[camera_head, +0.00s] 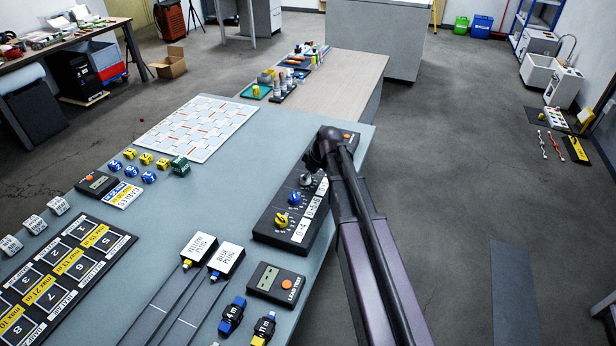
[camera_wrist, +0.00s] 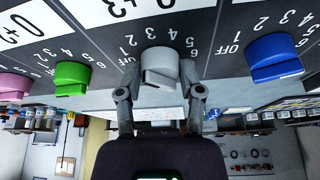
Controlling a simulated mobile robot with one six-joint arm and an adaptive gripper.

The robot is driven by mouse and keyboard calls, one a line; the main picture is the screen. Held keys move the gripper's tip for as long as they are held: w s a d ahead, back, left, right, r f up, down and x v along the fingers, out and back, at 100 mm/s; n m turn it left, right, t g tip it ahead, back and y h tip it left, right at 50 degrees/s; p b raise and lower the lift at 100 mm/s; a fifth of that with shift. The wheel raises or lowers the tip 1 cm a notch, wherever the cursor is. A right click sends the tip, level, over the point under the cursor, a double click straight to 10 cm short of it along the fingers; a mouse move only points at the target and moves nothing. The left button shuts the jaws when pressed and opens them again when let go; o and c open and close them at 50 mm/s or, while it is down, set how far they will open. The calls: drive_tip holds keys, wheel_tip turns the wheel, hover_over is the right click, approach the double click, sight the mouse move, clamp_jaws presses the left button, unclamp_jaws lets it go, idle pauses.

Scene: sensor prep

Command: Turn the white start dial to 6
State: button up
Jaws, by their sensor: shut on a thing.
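The white start dial (camera_wrist: 160,66) stands on the dark control panel (camera_wrist: 215,65) in the wrist view. My gripper (camera_wrist: 160,91) has one finger on each side of the dial and is shut on it. Numbers arc around the dial, with 1 and 2 on its left, 3 and 4 above, 5 and 6 on its right. I cannot tell which number the dial points to. In the head view the white dial (camera_head: 306,180) shows beside my arm on the panel (camera_head: 262,234); my arm hides my gripper there.
A blue dial (camera_wrist: 274,58) is right of the white one in the wrist view; a green dial (camera_wrist: 72,78) and a pink dial (camera_wrist: 14,86) are left. A yellow dial (camera_head: 281,220) sits at the panel's near end. A tester (camera_head: 275,283) and labelled plugs lie nearby on the table.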

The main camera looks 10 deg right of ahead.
drive_tip(key=m, duration=0.2)
drive_tip(key=m+h, duration=0.1)
drive_tip(key=m, duration=0.1)
drive_tip(key=m+t+h, duration=0.1)
drive_tip(key=m, duration=0.1)
drive_tip(key=shift+s+a, duration=0.15)
drive_tip(key=shift+s, duration=0.1)
drive_tip(key=m+h, duration=0.1)
drive_tip(key=m, duration=0.2)
drive_tip(key=m+h, duration=0.1)
drive_tip(key=m, duration=0.3)
drive_tip(key=shift+a+h, duration=0.2)
drive_tip(key=shift+h, duration=0.2)
drive_tip(key=m, duration=0.2)
drive_tip(key=m+h, duration=0.1)
drive_tip(key=m, duration=0.1)
drive_tip(key=m+g+h, duration=0.1)
drive_tip(key=m, duration=0.1)
drive_tip(key=shift+w+a, duration=0.1)
drive_tip(key=shift+w, duration=0.15)
drive_tip(key=m+g, duration=0.1)
drive_tip(key=m, duration=0.2)
drive_tip(key=m+g+h, duration=0.1)
drive_tip(key=m, duration=0.2)
drive_tip(key=shift+a, duration=0.1)
drive_tip(key=shift+m, duration=0.3)
drive_tip(key=o, duration=1.1)
drive_tip(key=shift+o, duration=0.2)
drive_tip(key=shift+w, duration=0.1)
drive_tip(key=shift+n, duration=0.4)
